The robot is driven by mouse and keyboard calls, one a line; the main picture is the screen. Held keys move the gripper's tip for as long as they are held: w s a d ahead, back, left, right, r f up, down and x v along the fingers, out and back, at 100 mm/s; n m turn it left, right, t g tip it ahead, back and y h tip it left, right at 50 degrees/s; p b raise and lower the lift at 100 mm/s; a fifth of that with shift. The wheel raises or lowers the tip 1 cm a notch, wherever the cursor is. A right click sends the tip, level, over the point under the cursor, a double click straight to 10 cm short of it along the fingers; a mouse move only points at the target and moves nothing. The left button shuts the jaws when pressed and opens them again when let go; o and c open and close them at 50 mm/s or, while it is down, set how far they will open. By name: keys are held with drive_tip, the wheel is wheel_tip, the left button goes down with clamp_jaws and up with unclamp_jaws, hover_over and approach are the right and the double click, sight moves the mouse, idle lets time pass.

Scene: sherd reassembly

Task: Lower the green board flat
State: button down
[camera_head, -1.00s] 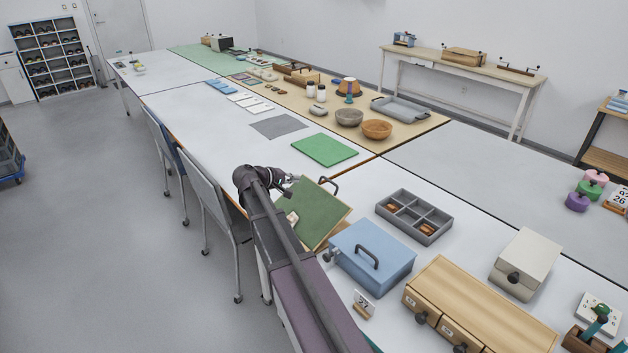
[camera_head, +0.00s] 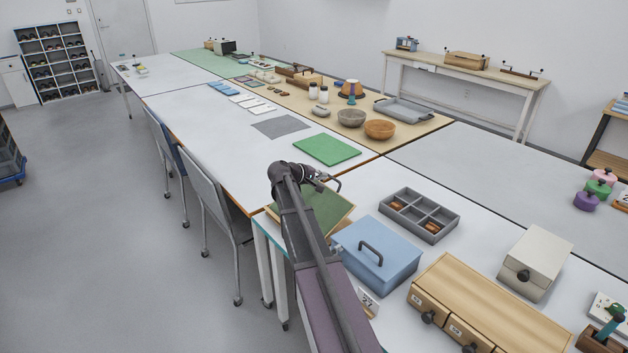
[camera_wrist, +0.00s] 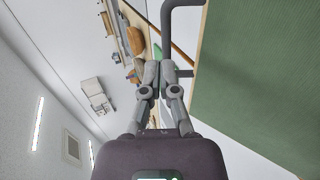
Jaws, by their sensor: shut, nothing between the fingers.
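The green board (camera_head: 328,213) has a tan rim and lies near the left edge of the near table. My arm hides part of it. It looks low and close to flat in the head view, but I cannot tell whether it is fully flat. Its green face fills the right of the wrist view (camera_wrist: 262,80). A dark grey handle (camera_wrist: 169,18) stands out at the board's edge. My gripper (camera_wrist: 160,68) is shut and empty beside the handle; I cannot tell whether they touch. In the head view my gripper (camera_head: 322,177) is at the board's far side.
A blue box (camera_head: 378,258) with a handle stands close to the board's right. A grey divided tray (camera_head: 420,214) lies behind it. A wooden drawer unit (camera_head: 485,305) is at the front right. A bright green mat (camera_head: 327,150) lies beyond the board. White table between mat and tray is clear.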

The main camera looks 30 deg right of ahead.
drive_tip(key=shift+x, duration=0.95)
drive_tip(key=shift+w+a+f, duration=0.1)
drive_tip(key=shift+w+a, duration=0.05)
